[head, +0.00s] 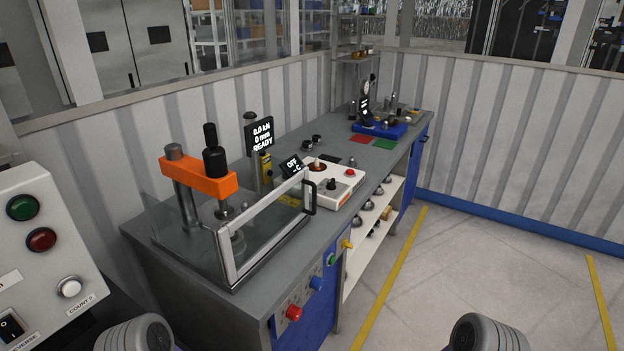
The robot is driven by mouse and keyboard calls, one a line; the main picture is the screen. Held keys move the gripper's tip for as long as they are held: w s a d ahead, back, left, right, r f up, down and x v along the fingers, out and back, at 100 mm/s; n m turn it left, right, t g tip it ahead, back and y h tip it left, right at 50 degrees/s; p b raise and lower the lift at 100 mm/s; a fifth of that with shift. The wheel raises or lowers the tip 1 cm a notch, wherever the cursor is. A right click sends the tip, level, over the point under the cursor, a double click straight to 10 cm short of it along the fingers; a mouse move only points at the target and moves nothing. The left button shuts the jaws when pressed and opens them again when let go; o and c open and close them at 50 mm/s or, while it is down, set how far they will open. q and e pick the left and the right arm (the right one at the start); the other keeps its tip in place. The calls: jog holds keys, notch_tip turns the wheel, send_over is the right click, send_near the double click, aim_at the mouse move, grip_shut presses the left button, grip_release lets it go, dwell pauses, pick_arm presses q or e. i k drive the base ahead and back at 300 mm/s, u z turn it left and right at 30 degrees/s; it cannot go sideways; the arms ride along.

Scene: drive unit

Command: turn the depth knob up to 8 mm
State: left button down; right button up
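A bench press with an orange head (200,176) stands on the grey bench (185,262) behind a clear guard with a silver frame (228,256). The display (263,136) behind it reads 0.0 kN, 0 mm, READY. Along the bench's front face are a red knob (293,312), a blue knob (316,283), a green button or knob (331,260) and a yellow one (346,244). Their labels are too small to read, so I cannot tell which sets depth. Rounded grey parts of my arms show at the bottom edge; neither gripper is in view.
A white control box (335,196) with a black knob and red button sits right of the guard; a small display (291,165) beside it reads OFF. A grey panel (45,262) with buttons stands at left. The floor (480,250) right of the bench is clear.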

aim_at(317, 283)
jog(key=k, duration=0.5)
jog(key=z, duration=0.75)
jog(key=i, duration=0.75)
jog(key=u, duration=1.45)
